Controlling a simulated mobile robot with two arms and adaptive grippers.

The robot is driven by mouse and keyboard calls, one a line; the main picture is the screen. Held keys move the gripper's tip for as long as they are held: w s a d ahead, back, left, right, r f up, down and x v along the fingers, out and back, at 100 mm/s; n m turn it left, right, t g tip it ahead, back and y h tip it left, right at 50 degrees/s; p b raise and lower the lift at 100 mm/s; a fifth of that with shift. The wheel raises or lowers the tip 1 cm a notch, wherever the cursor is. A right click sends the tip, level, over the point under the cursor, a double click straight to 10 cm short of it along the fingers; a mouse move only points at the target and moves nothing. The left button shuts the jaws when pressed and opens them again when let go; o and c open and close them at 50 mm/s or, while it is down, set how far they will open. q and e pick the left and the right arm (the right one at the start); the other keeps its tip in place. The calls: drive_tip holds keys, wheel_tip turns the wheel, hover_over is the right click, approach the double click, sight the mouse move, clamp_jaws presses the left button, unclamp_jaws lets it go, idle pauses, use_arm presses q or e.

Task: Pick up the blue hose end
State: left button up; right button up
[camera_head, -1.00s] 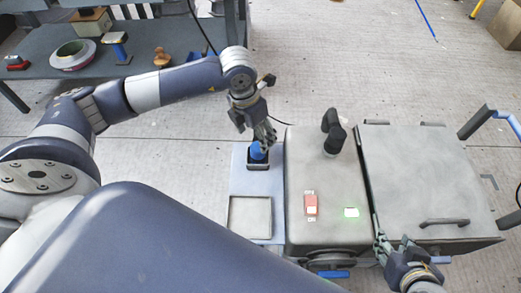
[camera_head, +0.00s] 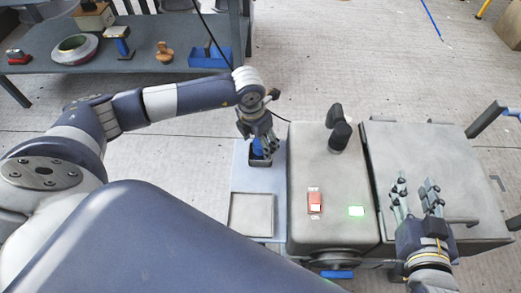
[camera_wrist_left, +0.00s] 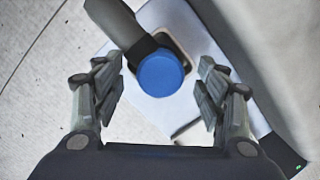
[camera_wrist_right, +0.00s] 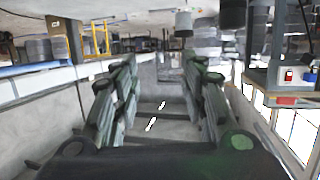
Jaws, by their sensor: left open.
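The blue hose end (camera_head: 257,148) sits in a dark square holder on the pale plate beside the grey machine. In the left wrist view its round blue top (camera_wrist_left: 160,74) lies between and beyond the two fingers, with a dark grey hose running up-left from it. My left gripper (camera_head: 263,140) is open just over the hose end and partly hides it in the head view; the left wrist view (camera_wrist_left: 158,92) shows the fingers apart on either side. My right gripper (camera_head: 417,190) is open and empty above the lidded box on the right.
An empty shallow tray (camera_head: 251,214) lies in front of the holder. A workbench (camera_head: 185,61) with tools is at the back left.

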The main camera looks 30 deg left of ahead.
use_arm(q)
drive_tip(key=shift+w+d+f, duration=0.1)
drive_tip(key=shift+w+f, duration=0.05)
drive_tip(key=shift+f, duration=0.95)
drive_tip(key=c, duration=1.2)
use_arm(e)
drive_tip(key=r, duration=0.1)
drive_tip(key=r+t, duration=0.1)
drive_tip(key=w+r, duration=0.1)
drive_tip(key=shift+a+r+t+y, duration=0.15)
drive_tip(key=shift+a+t+y, duration=0.15)
drive_tip(key=shift+a+t, duration=0.1)
use_arm(q)
drive_tip(key=shift+r, duration=0.15)
use_arm(e)
drive_tip(key=shift+d, duration=0.1)
